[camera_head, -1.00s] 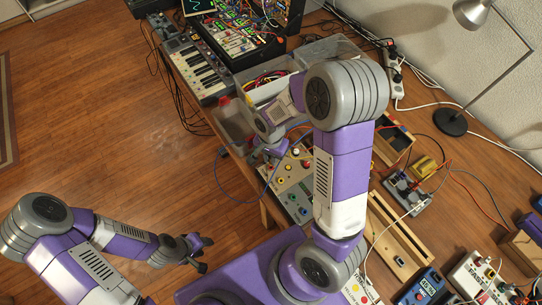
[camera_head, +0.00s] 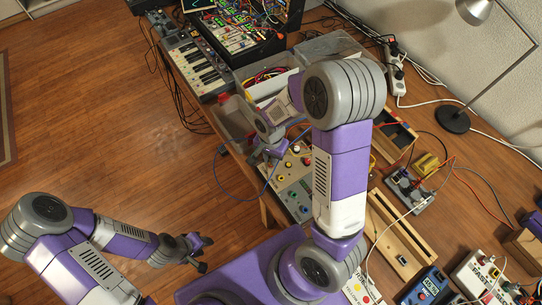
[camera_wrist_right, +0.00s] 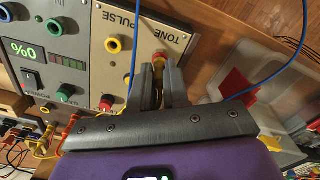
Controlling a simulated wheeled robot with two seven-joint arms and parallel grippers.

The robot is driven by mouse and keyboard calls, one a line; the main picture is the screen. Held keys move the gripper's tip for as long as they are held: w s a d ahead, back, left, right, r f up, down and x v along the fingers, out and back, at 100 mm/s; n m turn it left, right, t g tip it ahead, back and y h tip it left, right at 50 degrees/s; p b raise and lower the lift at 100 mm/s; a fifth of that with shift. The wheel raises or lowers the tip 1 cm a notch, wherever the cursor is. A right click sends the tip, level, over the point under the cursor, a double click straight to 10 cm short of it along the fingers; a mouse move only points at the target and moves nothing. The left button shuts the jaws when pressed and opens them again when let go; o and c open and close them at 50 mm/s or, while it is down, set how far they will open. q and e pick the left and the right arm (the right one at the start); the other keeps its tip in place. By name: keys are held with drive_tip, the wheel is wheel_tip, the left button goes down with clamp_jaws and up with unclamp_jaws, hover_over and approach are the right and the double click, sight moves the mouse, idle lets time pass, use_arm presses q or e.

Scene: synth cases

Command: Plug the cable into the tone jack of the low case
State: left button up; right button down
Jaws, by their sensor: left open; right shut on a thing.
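The low case (camera_head: 291,193) has a pale panel with coloured jacks and stands at the bench's left edge in the head view. Its panel (camera_wrist_right: 183,18) fills the upper left of the right wrist view, with TONE and PULSE lettering. My right gripper (camera_wrist_right: 158,62) is shut on the cable's plug (camera_wrist_right: 158,74), close to the panel at a red-and-yellow jack. The fingers hide much of the plug, so I cannot tell whether it is seated. The blue cable (camera_head: 236,197) hangs in a loop off the bench edge. My left gripper (camera_head: 204,254) is open and empty, over the floor.
A grey bin (camera_head: 238,117) and a clear box stand behind the low case. A keyboard (camera_head: 196,62) and a patch-wired synth are further back. A wooden tray (camera_head: 397,238), loose wires and a lamp (camera_head: 452,120) are to the right.

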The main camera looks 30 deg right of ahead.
drive_tip(key=shift+f, duration=0.15)
drive_tip(key=c, duration=1)
unclamp_jaws()
drive_tip(key=shift+c, duration=0.2)
wheel_tip(320, 180, up, 8)
drive_tip(key=shift+f+p, duration=0.2)
drive_tip(key=shift+p, duration=0.85)
